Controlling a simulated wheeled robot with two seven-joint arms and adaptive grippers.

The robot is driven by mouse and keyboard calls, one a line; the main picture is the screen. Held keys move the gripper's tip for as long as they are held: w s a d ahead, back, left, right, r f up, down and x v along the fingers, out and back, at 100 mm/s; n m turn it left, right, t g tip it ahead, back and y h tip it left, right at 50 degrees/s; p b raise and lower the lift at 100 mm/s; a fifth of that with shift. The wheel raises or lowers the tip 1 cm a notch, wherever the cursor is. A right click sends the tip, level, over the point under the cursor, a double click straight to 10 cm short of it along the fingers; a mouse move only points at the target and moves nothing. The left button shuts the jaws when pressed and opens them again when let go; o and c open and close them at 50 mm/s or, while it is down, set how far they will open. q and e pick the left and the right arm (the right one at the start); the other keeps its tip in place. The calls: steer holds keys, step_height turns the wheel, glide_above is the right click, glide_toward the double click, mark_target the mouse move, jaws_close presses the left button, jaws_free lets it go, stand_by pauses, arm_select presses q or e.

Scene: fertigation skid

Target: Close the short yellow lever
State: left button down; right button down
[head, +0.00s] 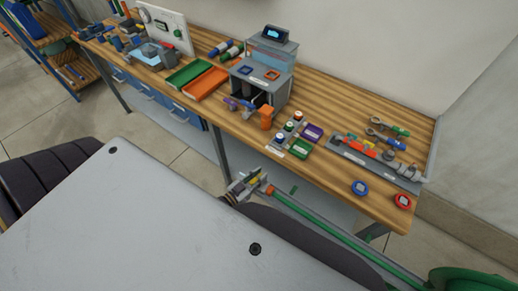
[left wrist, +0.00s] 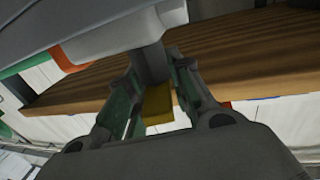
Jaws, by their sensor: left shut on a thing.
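The short yellow lever (head: 256,175) shows as a small yellow patch at my left gripper (head: 247,183), in front of the bench's front edge in the head view. In the left wrist view the yellow lever (left wrist: 158,103) sits between the two fingers of my left gripper (left wrist: 155,95), which are shut on it. A grey stem (left wrist: 151,62) rises from beside the lever to a grey body above. The fingers hide parts of the lever, so I cannot tell its exact angle. My right gripper is in neither view.
A green pipe (head: 335,237) with an orange collar (head: 269,190) runs from the gripper to the lower right. The wooden bench (head: 335,92) behind holds an orange tray (head: 206,84), a grey stand (head: 268,60), small coloured containers and tools. Its front edge is close behind the gripper.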

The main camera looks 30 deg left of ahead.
arm_select(q)
steer(key=shift+a+n+t+y+p, duration=0.1)
steer(key=shift+n+t+y+p, duration=0.2)
steer(key=shift+n+y+p, duration=0.85)
steer(key=shift+y+b, duration=0.45)
steer(key=shift+y, duration=0.3)
steer(key=c, duration=1.4)
jaws_free()
steer(key=shift+o, duration=0.2)
steer(key=s, duration=1.2)
steer(key=shift+a, duration=0.35)
